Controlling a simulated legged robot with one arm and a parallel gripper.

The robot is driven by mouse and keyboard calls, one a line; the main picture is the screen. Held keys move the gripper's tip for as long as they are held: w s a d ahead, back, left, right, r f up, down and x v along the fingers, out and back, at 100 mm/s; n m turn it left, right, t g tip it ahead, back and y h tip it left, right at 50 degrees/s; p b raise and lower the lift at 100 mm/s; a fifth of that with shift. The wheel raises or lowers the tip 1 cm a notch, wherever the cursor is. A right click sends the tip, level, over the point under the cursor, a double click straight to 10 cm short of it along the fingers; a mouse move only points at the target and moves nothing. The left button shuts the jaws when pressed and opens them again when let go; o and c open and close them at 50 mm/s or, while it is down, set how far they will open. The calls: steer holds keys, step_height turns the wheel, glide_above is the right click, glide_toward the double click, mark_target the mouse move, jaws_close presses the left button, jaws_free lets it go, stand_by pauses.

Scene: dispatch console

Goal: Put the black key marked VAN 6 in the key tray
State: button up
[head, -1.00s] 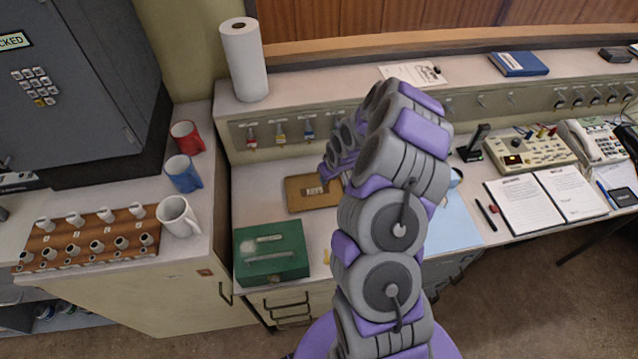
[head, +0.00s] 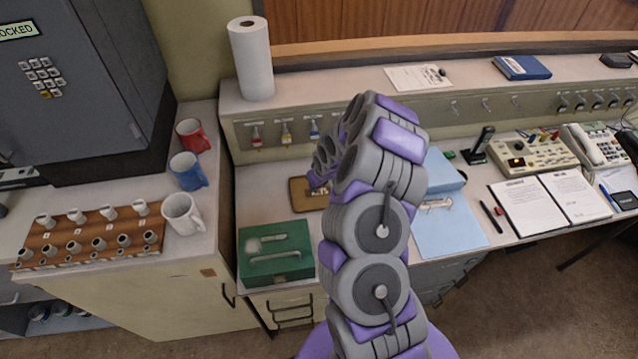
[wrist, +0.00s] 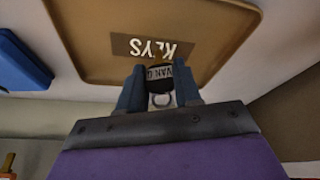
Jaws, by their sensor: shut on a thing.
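The key tray (wrist: 85,45) is a shallow tan tray with a "KEYS" label, filling the top of the wrist view. In the head view the tray (head: 299,205) lies on the desk behind the green box, partly hidden by my arm. My gripper (wrist: 159,88) is shut on the black key (wrist: 158,84), whose tag reads VAN with a character that looks like 6. The key appears in front of the tray's label in the wrist view; I cannot tell whether it touches the tray. In the head view my arm hides the key.
A green cash box (head: 275,252) stands in front of the tray. Keys with red (head: 256,137), yellow (head: 286,134) and blue (head: 314,131) tags hang on the panel behind.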

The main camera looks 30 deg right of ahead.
steer(key=o, duration=0.7)
steer(key=shift+o, duration=1)
steer(key=shift+d, duration=0.25)
steer(key=shift+o, duration=0.2)
steer(key=shift+d, duration=0.45)
steer(key=shift+a+r, duration=0.1)
steer(key=shift+a, duration=0.45)
steer(key=p+v, duration=0.2)
steer(key=v, duration=1)
steer(key=shift+d, duration=0.25)
